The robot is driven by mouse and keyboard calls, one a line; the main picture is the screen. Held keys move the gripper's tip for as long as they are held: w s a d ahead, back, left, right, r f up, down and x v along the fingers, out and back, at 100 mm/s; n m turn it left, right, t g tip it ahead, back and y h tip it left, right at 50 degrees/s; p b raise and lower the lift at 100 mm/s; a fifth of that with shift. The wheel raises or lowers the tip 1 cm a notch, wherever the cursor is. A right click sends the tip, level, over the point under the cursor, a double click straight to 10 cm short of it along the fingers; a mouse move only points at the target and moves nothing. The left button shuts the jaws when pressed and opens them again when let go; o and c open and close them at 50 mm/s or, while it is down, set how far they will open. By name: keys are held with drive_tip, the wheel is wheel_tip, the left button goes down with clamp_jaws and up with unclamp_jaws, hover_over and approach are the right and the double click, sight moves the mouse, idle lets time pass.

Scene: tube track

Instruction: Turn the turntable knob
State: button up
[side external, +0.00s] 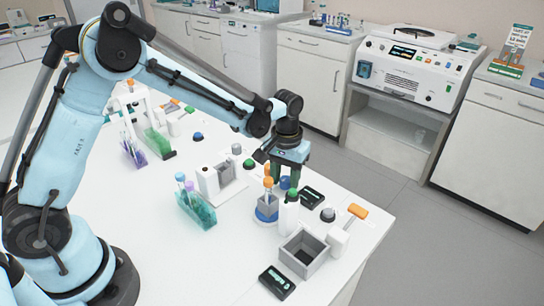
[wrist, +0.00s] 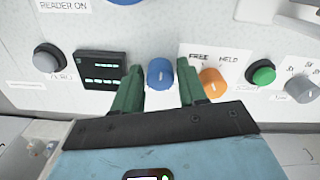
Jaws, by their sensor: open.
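A blue knob (wrist: 161,73) with a pale pointer line is on the white panel in the wrist view. It also shows in the side view (side external: 285,183), just below my fingers. My gripper (wrist: 160,80) is open, with one green finger on each side of the blue knob. Both fingers look apart from it, and I cannot tell how far down they reach. No label for the blue knob is readable. A turntable with a blue base (side external: 266,214) carries a grey holder with an orange-capped tube, in front of the gripper in the side view.
An orange knob (wrist: 213,82), marked FREE and HELD, sits close beside the right finger. A dark display (wrist: 101,70) and grey knob (wrist: 47,58) are left. A green button (wrist: 262,73) is farther right.

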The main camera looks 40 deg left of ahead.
clamp_jaws()
idle(0.3)
drive_tip(key=m, duration=0.5)
drive_tip(key=shift+m, duration=0.3)
drive_tip(key=m, duration=0.4)
drive_tip(key=shift+m, duration=0.4)
unclamp_jaws()
